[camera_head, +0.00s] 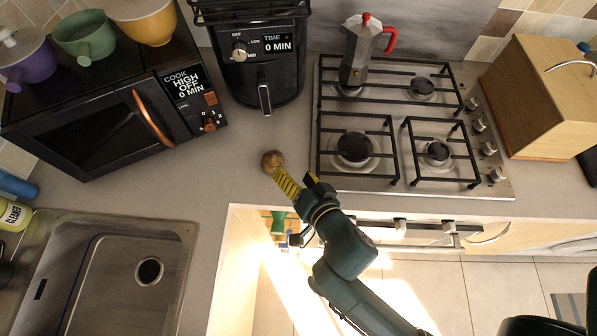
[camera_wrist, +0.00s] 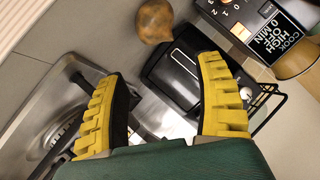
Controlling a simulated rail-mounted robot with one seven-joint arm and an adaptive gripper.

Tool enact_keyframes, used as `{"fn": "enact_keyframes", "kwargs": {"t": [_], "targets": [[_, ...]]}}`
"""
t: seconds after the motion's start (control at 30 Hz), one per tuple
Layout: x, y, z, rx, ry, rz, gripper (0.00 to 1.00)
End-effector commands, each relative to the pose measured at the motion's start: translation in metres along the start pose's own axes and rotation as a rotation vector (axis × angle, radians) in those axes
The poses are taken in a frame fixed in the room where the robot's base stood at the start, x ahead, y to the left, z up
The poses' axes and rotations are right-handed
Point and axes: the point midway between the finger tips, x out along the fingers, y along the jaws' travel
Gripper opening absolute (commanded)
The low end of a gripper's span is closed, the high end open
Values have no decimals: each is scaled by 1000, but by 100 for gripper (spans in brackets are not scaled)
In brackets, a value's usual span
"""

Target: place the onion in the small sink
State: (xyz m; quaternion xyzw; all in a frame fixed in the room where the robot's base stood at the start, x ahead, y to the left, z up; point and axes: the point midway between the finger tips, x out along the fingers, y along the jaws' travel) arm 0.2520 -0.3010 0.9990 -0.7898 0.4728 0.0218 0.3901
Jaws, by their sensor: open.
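The brown onion (camera_head: 272,160) stands on the grey counter between the microwave and the stove. My gripper (camera_head: 283,180) reaches over the counter's front edge, its yellow-padded fingers close to the onion in the head view. In the wrist view the onion (camera_wrist: 154,20) lies beyond the fingertips, near the top edge of the picture. My gripper (camera_wrist: 158,68) is open there, with a wide gap and nothing between the fingers. The steel sink (camera_head: 108,272) with a round drain is at the lower left of the head view, and its basin looks empty.
The black microwave (camera_head: 100,128) stands left of the onion with pots on top. A black air fryer (camera_head: 263,80) is behind the onion. The gas stove (camera_head: 385,185) with a moka pot (camera_head: 357,56) is to the right. Counter between onion and sink is clear.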

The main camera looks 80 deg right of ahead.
Motion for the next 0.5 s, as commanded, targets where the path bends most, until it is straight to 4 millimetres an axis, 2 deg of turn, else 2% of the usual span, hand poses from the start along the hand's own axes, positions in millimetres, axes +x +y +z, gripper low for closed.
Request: {"fn": "enact_keyframes", "kwargs": {"t": [0.1,0.2,0.43,0.5], "targets": [[-16,1,2,-1,-2,-1,70],[-22,0,0,1,0,0,70],[-23,0,0,1,0,-1,70],[-22,-7,-2,-5,1,-15,70]]}}
